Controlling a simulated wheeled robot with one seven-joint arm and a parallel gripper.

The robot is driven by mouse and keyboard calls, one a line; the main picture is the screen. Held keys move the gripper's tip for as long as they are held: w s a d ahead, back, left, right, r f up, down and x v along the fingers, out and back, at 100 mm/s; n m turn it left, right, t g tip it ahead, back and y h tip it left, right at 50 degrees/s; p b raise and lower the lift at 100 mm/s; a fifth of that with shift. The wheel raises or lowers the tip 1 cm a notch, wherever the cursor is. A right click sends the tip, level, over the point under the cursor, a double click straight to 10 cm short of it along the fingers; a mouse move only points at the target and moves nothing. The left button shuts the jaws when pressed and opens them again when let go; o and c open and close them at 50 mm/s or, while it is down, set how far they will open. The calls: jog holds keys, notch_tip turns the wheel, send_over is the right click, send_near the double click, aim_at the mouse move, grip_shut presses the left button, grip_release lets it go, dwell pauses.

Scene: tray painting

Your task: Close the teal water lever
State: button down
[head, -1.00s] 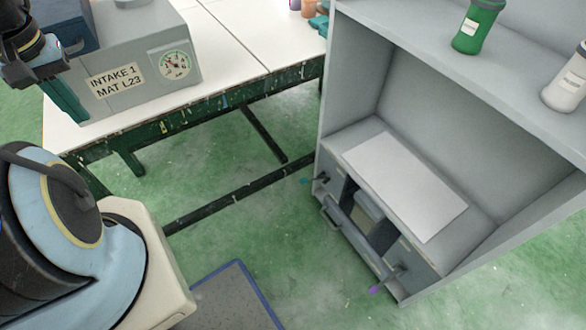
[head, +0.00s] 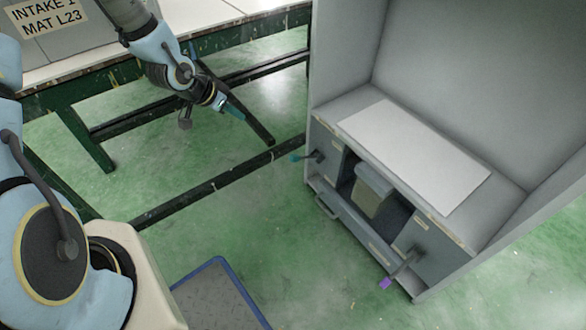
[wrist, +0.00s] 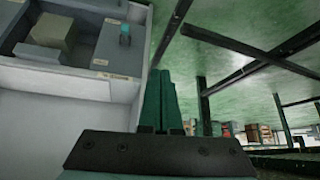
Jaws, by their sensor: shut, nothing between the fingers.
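The teal water lever (head: 297,158) is on the left end of the grey cabinet's low front panel. It sticks out from the panel, with a dark pivot and a teal tip. In the wrist view the teal tip (wrist: 125,34) shows near the top, left of my fingers. My gripper (head: 237,112) is shut and empty, to the left of the lever and apart from it. In the wrist view its green fingers (wrist: 160,78) lie together.
A purple-tipped lever (head: 386,282) is at the panel's right end. A box (head: 372,188) sits in the opening between the levers. A white sheet (head: 415,155) lies on the cabinet ledge. The work table's green legs (head: 88,137) stand behind my arm. Floor before the cabinet is clear.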

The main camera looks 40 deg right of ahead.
jog(key=s+d+f+m+g+h+b, duration=0.1)
jog(key=s+d+f+m+h+b, duration=0.1)
jog(key=s+d+f, duration=0.4)
jog(key=shift+s+d+f+m+g+h+b, duration=0.35)
jog(key=shift+d+f, duration=0.4)
jog(key=shift+d, duration=0.4)
jog(key=b, duration=0.2)
send_over(293, 156)
jog(key=d, duration=0.2)
notch_tip(293, 156, down, 7)
jog(key=shift+a+r, duration=0.1)
jog(key=shift+a, duration=0.05)
jog(key=f, duration=0.1)
jog(key=a+f, duration=0.1)
jog(key=f, duration=0.1)
jog(key=shift+a+f, duration=0.3)
jog(key=shift+f, duration=0.05)
